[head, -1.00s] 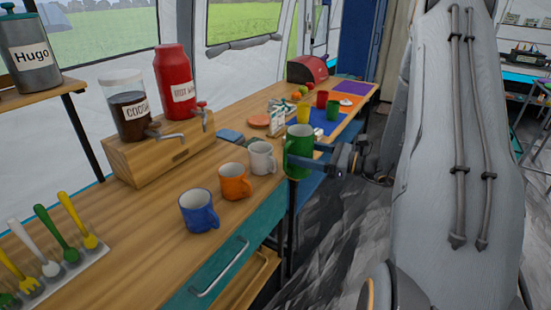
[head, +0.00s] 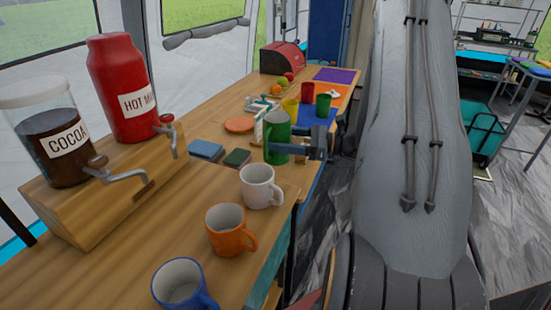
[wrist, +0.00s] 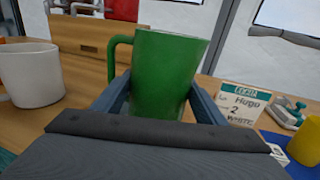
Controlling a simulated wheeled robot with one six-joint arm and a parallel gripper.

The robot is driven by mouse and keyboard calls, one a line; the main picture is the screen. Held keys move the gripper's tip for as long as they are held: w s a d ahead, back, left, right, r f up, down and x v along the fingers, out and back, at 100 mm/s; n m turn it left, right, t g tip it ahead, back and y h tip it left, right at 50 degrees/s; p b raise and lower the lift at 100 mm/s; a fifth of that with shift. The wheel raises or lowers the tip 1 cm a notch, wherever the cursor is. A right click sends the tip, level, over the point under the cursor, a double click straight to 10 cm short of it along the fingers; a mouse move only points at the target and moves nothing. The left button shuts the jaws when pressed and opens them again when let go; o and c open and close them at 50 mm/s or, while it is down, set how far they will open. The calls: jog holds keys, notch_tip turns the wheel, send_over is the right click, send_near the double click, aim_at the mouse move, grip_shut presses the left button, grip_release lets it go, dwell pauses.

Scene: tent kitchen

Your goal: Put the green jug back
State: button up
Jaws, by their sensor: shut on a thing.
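The green jug (head: 277,138) is upright and held at the counter's front side, just beyond the white mug (head: 260,187). My gripper (head: 300,147) reaches it from the right and is shut on its body. In the wrist view the green jug (wrist: 165,75) stands between both fingers of my gripper (wrist: 165,97), with its handle to the left. Its base is hidden there, so I cannot tell whether it touches the counter. The orange mug (head: 230,230) and blue mug (head: 183,285) stand in a row with the white mug, nearer to me.
A wooden stand (head: 100,200) holds the cocoa jar (head: 55,140) and red hot-milk container (head: 120,90). A small order card (wrist: 238,102) stands close to the jug. Coloured cups (head: 307,93) stand on mats farther back. Bare counter (head: 170,225) lies left of the mugs.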

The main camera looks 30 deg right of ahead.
aim_at(279, 155)
jog(key=shift+f, duration=3)
jog(key=shift+f, duration=0.1)
jog(key=o, duration=1.4)
jog(key=shift+f, duration=0.1)
jog(key=shift+s+d+r, duration=0.1)
jog(key=shift+d+r, duration=0.05)
jog(key=shift+r, duration=0.05)
jog(key=b+v, duration=0.1)
jog(key=v, duration=1)
jog(key=shift+s+d, duration=0.25)
jog(key=shift+s, duration=0.05)
jog(key=shift+r, duration=0.15)
